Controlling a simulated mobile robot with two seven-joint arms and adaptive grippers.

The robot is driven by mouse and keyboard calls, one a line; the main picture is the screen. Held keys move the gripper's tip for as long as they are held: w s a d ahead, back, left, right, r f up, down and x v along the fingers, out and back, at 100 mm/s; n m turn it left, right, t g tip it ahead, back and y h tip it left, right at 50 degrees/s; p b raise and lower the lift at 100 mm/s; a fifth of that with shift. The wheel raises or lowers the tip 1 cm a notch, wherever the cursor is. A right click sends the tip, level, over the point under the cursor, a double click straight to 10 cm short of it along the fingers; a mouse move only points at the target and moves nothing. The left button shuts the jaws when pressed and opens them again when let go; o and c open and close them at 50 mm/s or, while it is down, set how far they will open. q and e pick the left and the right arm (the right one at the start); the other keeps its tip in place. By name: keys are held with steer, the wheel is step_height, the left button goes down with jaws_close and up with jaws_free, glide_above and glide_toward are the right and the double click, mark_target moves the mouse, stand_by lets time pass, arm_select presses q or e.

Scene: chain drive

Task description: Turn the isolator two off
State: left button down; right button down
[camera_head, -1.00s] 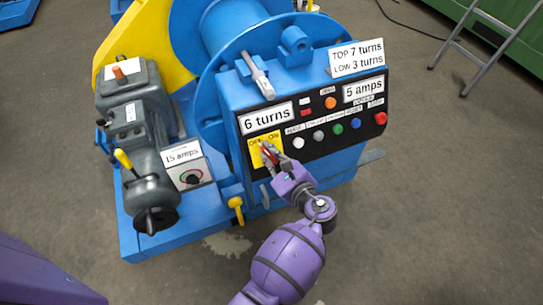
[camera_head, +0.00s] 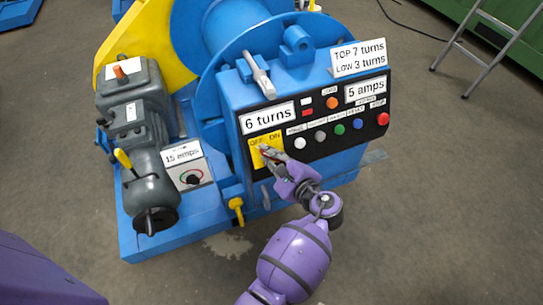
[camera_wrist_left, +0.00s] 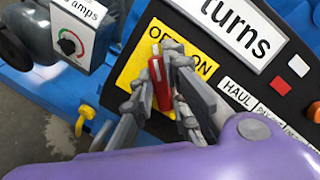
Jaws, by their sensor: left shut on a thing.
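The isolator's yellow plate (camera_head: 256,159), marked OFF and ON, sits on the black front panel of the blue machine. Its red handle (camera_wrist_left: 160,84) shows in the left wrist view, standing nearly upright in that picture, with its top below the OFF and ON lettering. My left gripper (camera_head: 266,153) is at the plate. In the left wrist view the gripper (camera_wrist_left: 163,80) has its grey fingers on both sides of the red handle, shut on it. My right gripper is not in view.
Push buttons, including a green one (camera_head: 339,129), line the panel right of the plate. A grey box with a knob (camera_head: 193,178) and a "15 amps" label stands left. A yellow handle (camera_head: 237,208) is below the panel. A ladder (camera_head: 487,45) stands back right.

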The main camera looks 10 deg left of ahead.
arm_select(q)
steer(key=c, duration=1.7)
jaws_free()
steer(key=v, duration=1.2)
steer(key=shift+r, duration=0.1)
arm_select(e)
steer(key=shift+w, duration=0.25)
